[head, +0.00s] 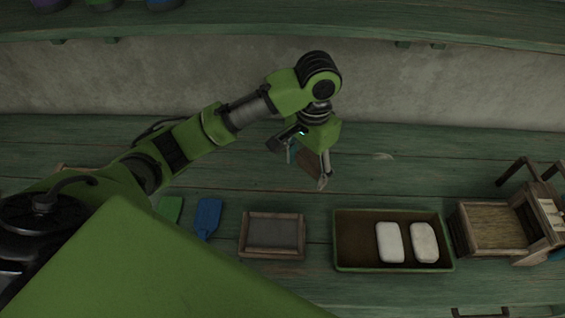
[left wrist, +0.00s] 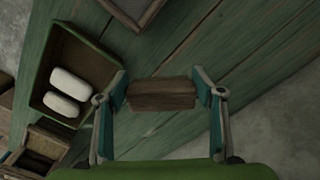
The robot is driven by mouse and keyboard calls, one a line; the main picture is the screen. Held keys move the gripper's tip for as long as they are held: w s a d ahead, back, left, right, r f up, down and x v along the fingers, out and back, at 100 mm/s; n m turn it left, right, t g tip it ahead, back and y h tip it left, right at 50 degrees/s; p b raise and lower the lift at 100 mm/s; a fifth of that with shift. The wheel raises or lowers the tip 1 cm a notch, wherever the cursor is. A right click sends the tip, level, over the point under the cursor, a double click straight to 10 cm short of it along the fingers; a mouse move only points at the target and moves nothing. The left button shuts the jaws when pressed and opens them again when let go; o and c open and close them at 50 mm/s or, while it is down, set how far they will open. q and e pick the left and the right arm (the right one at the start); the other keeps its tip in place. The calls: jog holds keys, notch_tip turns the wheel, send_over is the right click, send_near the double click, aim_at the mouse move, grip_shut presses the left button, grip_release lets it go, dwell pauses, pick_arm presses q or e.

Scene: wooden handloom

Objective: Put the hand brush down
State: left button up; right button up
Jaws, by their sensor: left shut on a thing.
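The hand brush shows as a brown wooden block (left wrist: 162,94) in the left wrist view, between the two fingers of my left gripper (left wrist: 160,92). My left gripper is shut on it. In the head view the left gripper (head: 309,166) is above the back part of the green bench, and the brown brush (head: 309,162) shows partly behind its fingers. The brush's bristles cannot be made out. My right gripper is not in view.
A green-rimmed tray (head: 342,266) holds two white blocks (head: 390,242). Left of it are a small wooden frame (head: 272,255) and a blue tool (head: 208,217). A wooden loom-like frame (head: 490,228) stands at the right. The bench (head: 440,165) behind the tray is mostly clear.

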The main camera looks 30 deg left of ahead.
pick_arm(q)
jog(key=w+a+f+p, duration=0.1)
jog(key=w+a+f, duration=0.25)
jog(key=a, duration=0.35)
send_over(280, 167)
jog(key=d, duration=0.1)
jog(key=f, duration=0.5)
jog(key=shift+s+p, duration=0.3)
jog(key=shift+w+a+f, duration=0.4)
jog(key=shift+a+f, duration=0.1)
jog(key=shift+f, duration=1.75)
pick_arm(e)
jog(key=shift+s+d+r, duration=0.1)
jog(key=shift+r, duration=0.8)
pick_arm(q)
jog(key=shift+f, duration=0.2)
jog(key=o, duration=1)
